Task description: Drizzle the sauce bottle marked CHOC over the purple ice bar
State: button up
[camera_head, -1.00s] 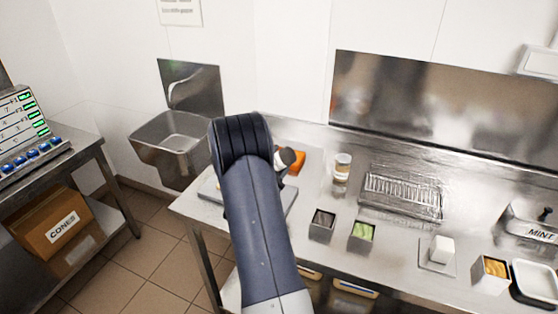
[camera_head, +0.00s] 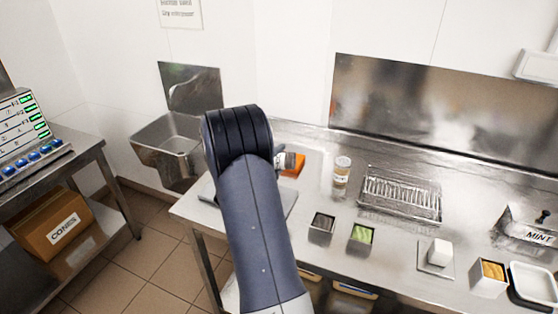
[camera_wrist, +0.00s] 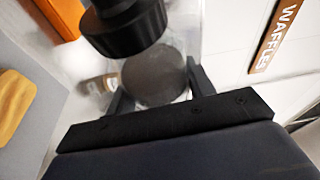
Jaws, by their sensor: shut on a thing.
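My gripper (camera_wrist: 158,92) is shut on a clear bottle (camera_wrist: 152,72) with a black cap and dark brown contents, seen in the wrist view. No marking on the bottle can be read, so I cannot tell if it says CHOC. In the head view my arm hides the gripper; a small part of what seems to be the held bottle (camera_head: 287,161) shows beside the arm, near an orange block. I cannot make out a purple ice bar in either view. A grey board (camera_head: 290,198), partly behind my arm, lies at the counter's left end.
A yellow-tan piece (camera_wrist: 14,103) lies on a grey surface in the wrist view. On the counter are a lidded jar (camera_head: 342,170), a wire rack (camera_head: 400,194), small topping tubs (camera_head: 322,227), a white block (camera_head: 440,252) and a MINT tub (camera_head: 530,232). A sink (camera_head: 170,145) is at left.

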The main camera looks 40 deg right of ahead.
jog(key=shift+r+m+y, duration=0.3)
jog(key=shift+r+m, duration=0.15)
jog(key=shift+m, duration=0.35)
jog(key=shift+r, duration=0.1)
jog(key=shift+r+m+p, duration=0.5)
jog(key=shift+p, duration=0.1)
jog(key=shift+r+m+y+p, duration=0.4)
jog(key=shift+r+m+y, duration=0.35)
jog(key=shift+m, duration=0.35)
jog(key=shift+r+m, duration=0.15)
jog(key=shift+m, duration=0.15)
notch_tip(320, 180, up, 2)
jog(key=m+y, duration=0.1)
jog(key=m+t+y, duration=0.1)
jog(key=m, duration=0.1)
jog(key=shift+r, duration=0.25)
